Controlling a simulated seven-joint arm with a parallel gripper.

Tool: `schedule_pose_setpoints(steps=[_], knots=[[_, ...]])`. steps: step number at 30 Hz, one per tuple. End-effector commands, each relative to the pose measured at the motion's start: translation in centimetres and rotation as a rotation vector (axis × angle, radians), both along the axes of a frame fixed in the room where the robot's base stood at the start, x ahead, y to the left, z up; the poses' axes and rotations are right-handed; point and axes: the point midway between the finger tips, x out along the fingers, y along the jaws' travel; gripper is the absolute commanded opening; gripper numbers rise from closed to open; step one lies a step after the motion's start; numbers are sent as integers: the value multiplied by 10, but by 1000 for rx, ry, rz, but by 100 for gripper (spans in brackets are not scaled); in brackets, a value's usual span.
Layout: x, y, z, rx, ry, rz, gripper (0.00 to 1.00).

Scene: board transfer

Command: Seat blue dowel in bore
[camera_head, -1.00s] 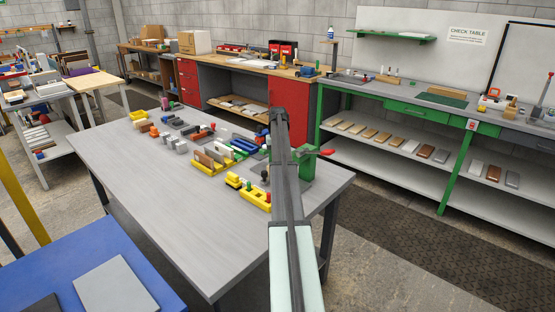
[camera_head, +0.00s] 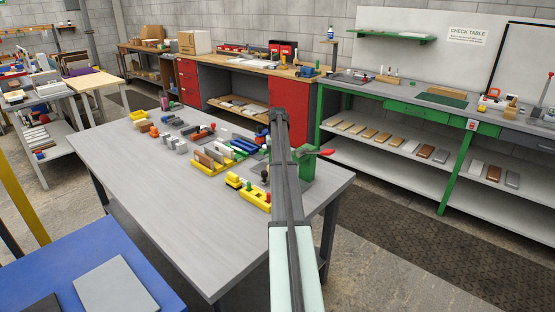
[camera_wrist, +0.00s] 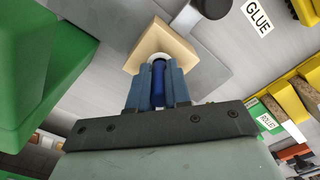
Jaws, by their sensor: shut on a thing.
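My gripper (camera_wrist: 158,72) has its two blue-grey fingers shut on the blue dowel (camera_wrist: 157,88) in the wrist view. The dowel lies between the fingers and points along them towards a tan block (camera_wrist: 178,46). A pale round edge shows at the dowel's far end, against the block. I cannot tell whether the dowel's tip is inside the bore or only in front of it, because the fingers cover the spot. In the head view my arm hides the gripper, the dowel and the block.
In the wrist view a large green body (camera_wrist: 40,75) stands close on the left. Yellow holders (camera_wrist: 285,95) are at the right. The grey table (camera_head: 160,205) has a clear front left.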

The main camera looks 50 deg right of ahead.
Motion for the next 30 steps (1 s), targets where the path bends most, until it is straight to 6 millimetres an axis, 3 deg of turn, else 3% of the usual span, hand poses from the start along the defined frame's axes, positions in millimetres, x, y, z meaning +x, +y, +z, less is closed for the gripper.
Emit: schedule_pose_setpoints(steps=[15,16,24,30], knots=[[0,0,-10,0,0,0,0],[0,0,-10,0,0,0,20],[0,1,-11,1,0,1,46],[0,0,-11,1,1,0,47]])
